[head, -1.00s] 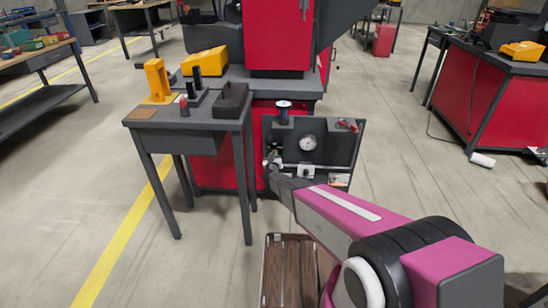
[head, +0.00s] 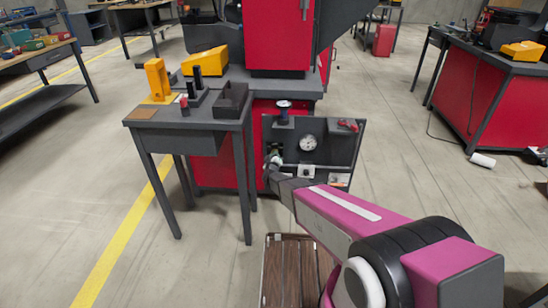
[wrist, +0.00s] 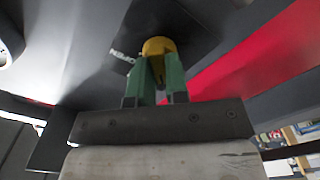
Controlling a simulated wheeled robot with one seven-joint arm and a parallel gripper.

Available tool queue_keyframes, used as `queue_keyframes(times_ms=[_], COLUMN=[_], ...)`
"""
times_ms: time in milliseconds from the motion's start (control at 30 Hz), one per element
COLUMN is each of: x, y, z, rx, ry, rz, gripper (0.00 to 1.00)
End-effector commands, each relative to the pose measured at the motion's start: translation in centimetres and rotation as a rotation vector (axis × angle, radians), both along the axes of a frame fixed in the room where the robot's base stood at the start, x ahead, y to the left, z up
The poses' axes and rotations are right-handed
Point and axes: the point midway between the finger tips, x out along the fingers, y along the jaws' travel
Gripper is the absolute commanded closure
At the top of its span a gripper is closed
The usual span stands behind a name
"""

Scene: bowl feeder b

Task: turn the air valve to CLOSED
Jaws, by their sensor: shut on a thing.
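The air valve's yellow handle (wrist: 158,45) is at the top middle of the wrist view, against a dark grey panel (wrist: 95,82). My gripper (wrist: 158,74) has green fingers on both sides of the handle and is shut on it. A label reading OPEN (wrist: 122,59) shows on the panel just left of the handle. No CLOSED label can be read. In the head view my gripper (head: 275,152) is at the left part of the grey panel (head: 337,152), and the handle is hidden there.
A grey side table (head: 185,130) stands close on the left. A brown slatted surface (head: 290,275) lies below my arm. Open floor is to the right.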

Motion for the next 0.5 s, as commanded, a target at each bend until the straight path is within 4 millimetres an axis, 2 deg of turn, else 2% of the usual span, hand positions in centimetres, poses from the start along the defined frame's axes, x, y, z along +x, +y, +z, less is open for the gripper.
queue_keyframes(times_ms=[333,367,400,500], x=[-0.09,-0.09,-0.09,-0.07], y=[0.00,0.00,0.00,0.00], z=[-0.06,-0.07,-0.06,-0.04], rx=[-0.005,-0.005,-0.005,-0.004], ry=[0.002,0.002,0.002,0.002], rz=[0.001,0.001,0.001,0.001], gripper=[1.00,0.75,0.62,0.60])
